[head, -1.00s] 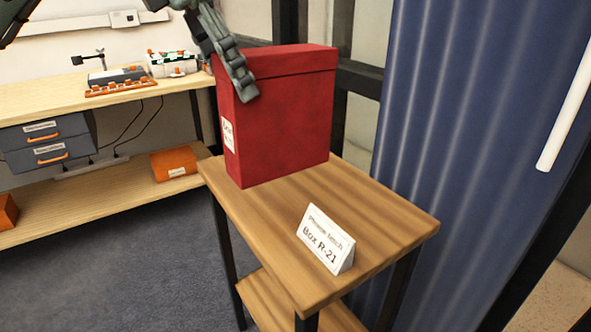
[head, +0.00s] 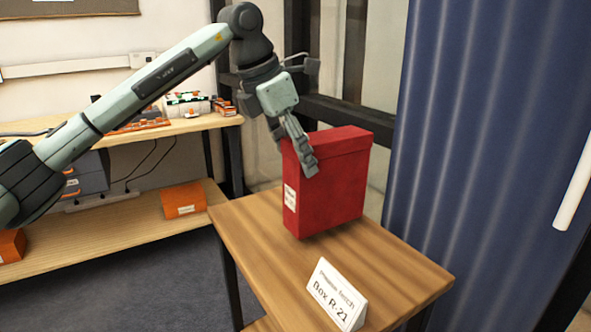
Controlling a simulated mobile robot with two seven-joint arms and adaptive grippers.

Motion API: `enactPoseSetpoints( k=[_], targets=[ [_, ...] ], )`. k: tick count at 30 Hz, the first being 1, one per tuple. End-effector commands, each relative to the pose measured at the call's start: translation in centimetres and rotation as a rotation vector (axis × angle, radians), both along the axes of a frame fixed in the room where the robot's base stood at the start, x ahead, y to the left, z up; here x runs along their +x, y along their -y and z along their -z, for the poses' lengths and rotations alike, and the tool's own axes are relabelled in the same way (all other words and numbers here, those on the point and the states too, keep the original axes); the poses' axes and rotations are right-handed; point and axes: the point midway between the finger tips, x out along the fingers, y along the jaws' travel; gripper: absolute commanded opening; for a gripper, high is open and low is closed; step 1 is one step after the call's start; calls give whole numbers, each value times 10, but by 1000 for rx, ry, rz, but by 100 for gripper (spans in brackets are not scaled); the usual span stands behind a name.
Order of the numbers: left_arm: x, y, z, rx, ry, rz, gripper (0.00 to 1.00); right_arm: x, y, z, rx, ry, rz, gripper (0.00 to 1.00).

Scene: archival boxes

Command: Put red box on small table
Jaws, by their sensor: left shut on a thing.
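The red box (head: 333,190) is upright over the back part of the small wooden table (head: 250,228), with a white label on its narrow left side. Its base looks to be at or just above the tabletop; I cannot tell if it bears its weight there. My left gripper (head: 300,152) is shut on the red box near its top left edge. One finger lies on the front face; the other finger is hidden behind the box. My right gripper is not in view.
A white sign reading "Box R-21" (head: 337,295) stands near the table's front. A workbench (head: 110,229) with grey drawers, tools and orange boxes (head: 183,200) stands at the left. A blue curtain (head: 480,150) hangs close to the table's right. Bare tabletop lies between box and sign.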

Motion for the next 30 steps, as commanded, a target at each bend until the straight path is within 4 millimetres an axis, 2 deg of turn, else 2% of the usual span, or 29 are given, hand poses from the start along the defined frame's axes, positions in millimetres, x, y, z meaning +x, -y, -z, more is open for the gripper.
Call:
enactPoseSetpoints(
  k=[6,16,17,21,30],
  targets=[
    [-1,-1,29,-2,0,-1,0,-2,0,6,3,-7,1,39],
    [0,0,32,-2,1,-1,0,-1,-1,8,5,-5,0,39],
    [-1,-1,33,0,-2,-1,59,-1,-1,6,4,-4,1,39],
    [-1,-1,33,0,-2,-1,76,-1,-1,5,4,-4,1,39],
    [-1,-1,32,0,-2,-1,76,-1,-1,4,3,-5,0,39]
  ],
)
